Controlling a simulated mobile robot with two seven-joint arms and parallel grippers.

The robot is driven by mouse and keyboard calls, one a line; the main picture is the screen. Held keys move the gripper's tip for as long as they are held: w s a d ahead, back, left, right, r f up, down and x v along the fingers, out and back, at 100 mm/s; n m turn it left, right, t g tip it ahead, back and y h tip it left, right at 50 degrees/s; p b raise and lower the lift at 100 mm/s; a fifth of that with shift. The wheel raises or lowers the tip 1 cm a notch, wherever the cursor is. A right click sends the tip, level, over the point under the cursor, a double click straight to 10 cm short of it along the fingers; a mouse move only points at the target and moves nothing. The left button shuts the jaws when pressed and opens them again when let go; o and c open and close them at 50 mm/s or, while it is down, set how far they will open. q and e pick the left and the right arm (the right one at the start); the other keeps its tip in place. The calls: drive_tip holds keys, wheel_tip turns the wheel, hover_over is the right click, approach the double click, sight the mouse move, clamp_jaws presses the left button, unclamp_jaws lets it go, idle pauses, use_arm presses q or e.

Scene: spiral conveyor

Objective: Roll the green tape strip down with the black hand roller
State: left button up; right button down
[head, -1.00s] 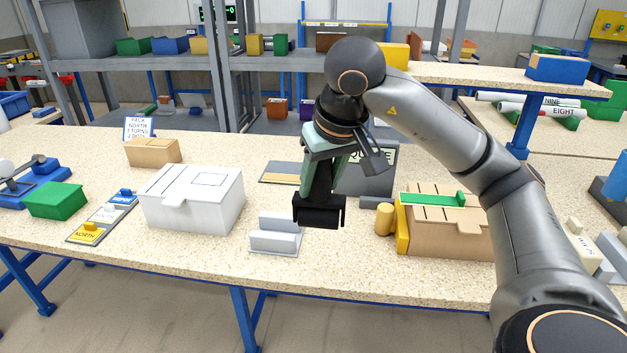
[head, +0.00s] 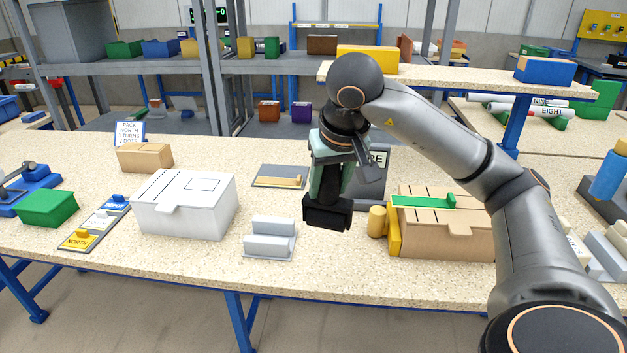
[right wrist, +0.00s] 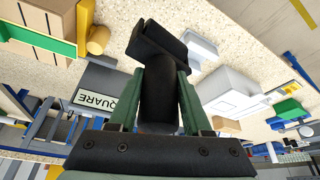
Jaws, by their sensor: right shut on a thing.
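The green tape strip (head: 410,201) lies across the top of a tan cardboard box (head: 450,235) at the right of the bench. A small raised green tab stands near its right end. It also shows at the upper left of the right wrist view (right wrist: 38,38). My right gripper (head: 330,192) is shut on the handle of the black hand roller (head: 328,214). The roller hangs in the air left of the box, apart from the strip. In the right wrist view the roller's black head (right wrist: 158,45) sits beyond the fingertips. My left gripper is not in view.
A yellow piece (head: 394,232) with a yellow cylinder (head: 377,221) stands at the box's left side. A grey cradle (head: 270,246) and a white box (head: 185,215) stand to the left. A dark SQUARE sign (head: 376,165) stands behind my gripper. The bench front is clear.

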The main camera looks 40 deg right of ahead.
drive_tip(key=s+d+m+g+h+p, duration=0.25)
drive_tip(key=s+d+m+p, duration=0.2)
drive_tip(key=d+m, duration=0.7)
drive_tip(key=s+d+r+m+g+p, duration=0.2)
drive_tip(key=s+d+r+m, duration=0.2)
drive_tip(key=d, duration=0.9)
drive_tip(key=shift+s+r+g+p, duration=0.3)
drive_tip(key=shift+r+g+p, duration=0.05)
drive_tip(key=shift+r, duration=1.25)
wheel_tip(320, 180, down, 6)
drive_tip(key=b, duration=0.4)
drive_tip(key=shift+r, duration=0.25)
drive_tip(key=shift+f+b, duration=1)
drive_tip(key=shift+f, duration=0.5)
